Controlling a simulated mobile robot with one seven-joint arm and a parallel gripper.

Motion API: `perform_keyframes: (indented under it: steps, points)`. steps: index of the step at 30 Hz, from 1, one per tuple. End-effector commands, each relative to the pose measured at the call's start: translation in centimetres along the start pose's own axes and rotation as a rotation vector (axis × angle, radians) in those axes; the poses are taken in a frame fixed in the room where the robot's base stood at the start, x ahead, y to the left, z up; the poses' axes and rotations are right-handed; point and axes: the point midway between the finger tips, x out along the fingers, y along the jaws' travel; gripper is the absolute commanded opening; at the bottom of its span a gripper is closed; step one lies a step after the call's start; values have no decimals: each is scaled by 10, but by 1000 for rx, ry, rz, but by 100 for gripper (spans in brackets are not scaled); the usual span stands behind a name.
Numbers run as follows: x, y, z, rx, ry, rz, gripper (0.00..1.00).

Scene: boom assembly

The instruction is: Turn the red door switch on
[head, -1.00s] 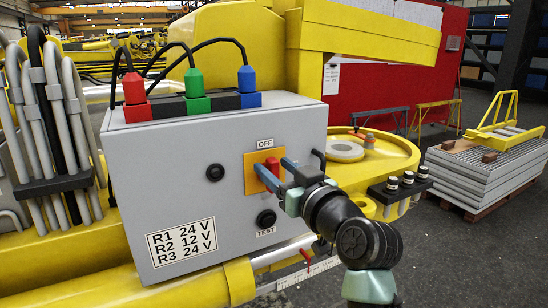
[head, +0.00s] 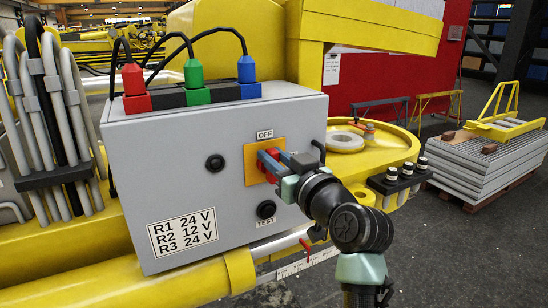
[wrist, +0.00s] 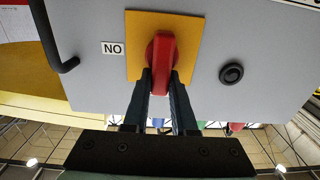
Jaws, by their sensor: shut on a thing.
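The red door switch (wrist: 160,52) is a red handle on a yellow-orange plate (wrist: 136,22) on the front of the grey control box (head: 180,160). In the wrist view the handle stands upright, in line with the plate. My gripper (wrist: 160,78) is shut on the handle, one dark finger on each side of its lower part. In the head view my gripper (head: 269,161) covers much of the switch, with only some red (head: 272,154) showing. An "OFF" label (head: 265,134) sits above the plate. A label (wrist: 113,48) beside it appears upside down in the wrist view and reads "ON".
A black round button (head: 215,163) is left of the plate, and another (head: 266,209) is below it above "TEST". A black door handle (head: 319,151) sticks out right of my gripper. Red, green and blue plugs (head: 195,78) with cables stand on top of the box.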

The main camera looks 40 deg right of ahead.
Motion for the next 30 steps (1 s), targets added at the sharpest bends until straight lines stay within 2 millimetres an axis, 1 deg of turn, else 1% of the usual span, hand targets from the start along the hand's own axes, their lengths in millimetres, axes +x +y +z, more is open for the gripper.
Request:
perform_keyframes:
  steps: [5,11,17,30]
  points:
    - [0,0,2,20,-4,-1,0]
    - [0,2,2,102,-5,-1,0]
    - [0,6,3,254,-5,-1,0]
    - [1,14,7,673,-8,-2,0]
